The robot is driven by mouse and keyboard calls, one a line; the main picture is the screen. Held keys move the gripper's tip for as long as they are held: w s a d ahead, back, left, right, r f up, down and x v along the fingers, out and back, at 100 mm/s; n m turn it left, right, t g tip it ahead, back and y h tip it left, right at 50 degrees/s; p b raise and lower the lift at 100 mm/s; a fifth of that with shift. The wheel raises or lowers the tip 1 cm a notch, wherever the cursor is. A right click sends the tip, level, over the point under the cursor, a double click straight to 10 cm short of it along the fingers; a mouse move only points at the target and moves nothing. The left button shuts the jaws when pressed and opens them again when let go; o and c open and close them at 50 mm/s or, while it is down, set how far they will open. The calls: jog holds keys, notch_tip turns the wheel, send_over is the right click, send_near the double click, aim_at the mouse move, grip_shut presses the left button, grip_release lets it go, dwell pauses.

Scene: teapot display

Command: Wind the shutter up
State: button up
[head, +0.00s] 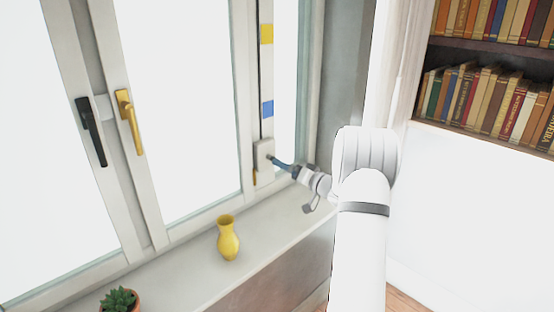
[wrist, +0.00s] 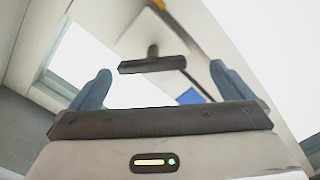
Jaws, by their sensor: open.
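The white winder box (head: 263,152) is on the window frame at the right side of the window. In the wrist view a dark T-shaped handle (wrist: 152,64) stands out from a pale plate, probably this box. A vertical band above the box carries a yellow mark (head: 266,34) and a blue mark (head: 267,108). My gripper (head: 276,162) is at the box's right side, its tip overlapping the box in the picture. In the wrist view my gripper (wrist: 163,88) has its blue fingers wide apart, with the T-handle beyond and between them. Contact is not visible.
A black window handle (head: 91,132) and a gold one (head: 129,121) are on the left. A yellow vase (head: 228,238) and a potted succulent (head: 119,299) stand on the sill (head: 180,262). A bookshelf (head: 490,55) is at the right.

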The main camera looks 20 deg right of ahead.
jog(key=x, duration=0.2)
jog(key=d+p+x, duration=0.1)
jog(key=x, duration=0.2)
jog(key=p+x, duration=0.1)
jog(key=x, duration=0.1)
jog(key=shift+w+d, duration=0.1)
jog(key=shift+w, duration=0.45)
jog(key=shift+c, duration=0.2)
jog(key=c, duration=0.8)
jog(key=shift+f, duration=0.1)
jog(key=shift+f+m+b, duration=0.15)
jog(key=shift+m+b, duration=0.15)
jog(key=shift+b, duration=0.1)
